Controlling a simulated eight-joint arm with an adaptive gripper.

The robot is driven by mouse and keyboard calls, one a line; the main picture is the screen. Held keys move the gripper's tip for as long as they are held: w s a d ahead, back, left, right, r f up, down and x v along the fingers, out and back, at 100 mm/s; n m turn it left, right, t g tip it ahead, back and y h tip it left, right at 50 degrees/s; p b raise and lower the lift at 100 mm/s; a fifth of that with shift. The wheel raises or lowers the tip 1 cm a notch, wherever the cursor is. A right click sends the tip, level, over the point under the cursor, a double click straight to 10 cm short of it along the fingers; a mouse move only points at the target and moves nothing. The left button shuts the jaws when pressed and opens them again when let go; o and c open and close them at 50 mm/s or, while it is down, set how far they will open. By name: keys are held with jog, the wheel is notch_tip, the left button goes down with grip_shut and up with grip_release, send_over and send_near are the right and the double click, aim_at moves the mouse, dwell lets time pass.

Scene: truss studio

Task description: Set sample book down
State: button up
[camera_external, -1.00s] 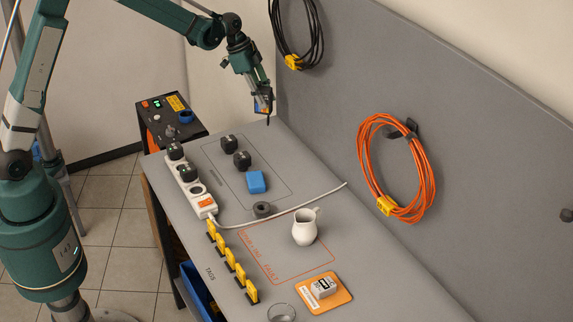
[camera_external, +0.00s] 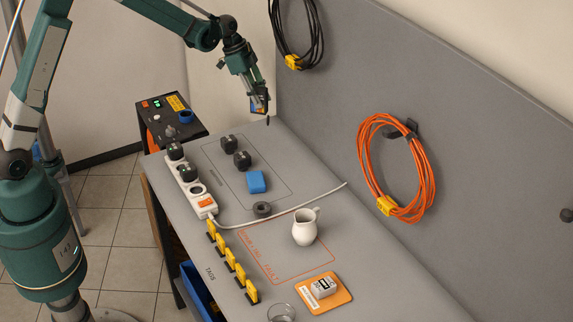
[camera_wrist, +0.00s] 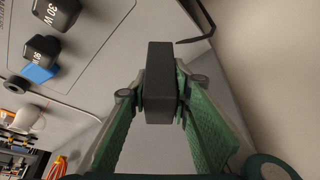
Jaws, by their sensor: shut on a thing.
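My gripper (camera_wrist: 160,92) is shut on a dark slab (camera_wrist: 160,75), seen edge-on between the two green fingers in the wrist view; it appears to be the sample book. In the external view my gripper (camera_external: 260,105) is over the far end of the grey bench (camera_external: 330,190), near the back panel.
Black blocks (camera_external: 242,159) and a blue block (camera_external: 256,182) stand left of centre. A thin dark bent rod (camera_wrist: 198,38) lies close beside the slab.

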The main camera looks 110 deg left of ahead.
jog(key=shift+f, duration=1.95)
jog(key=shift+f, duration=1.85)
jog(key=shift+f, duration=0.15)
jog(key=o, duration=0.9)
jog(key=shift+r, duration=0.2)
jog(key=shift+v, duration=5.95)
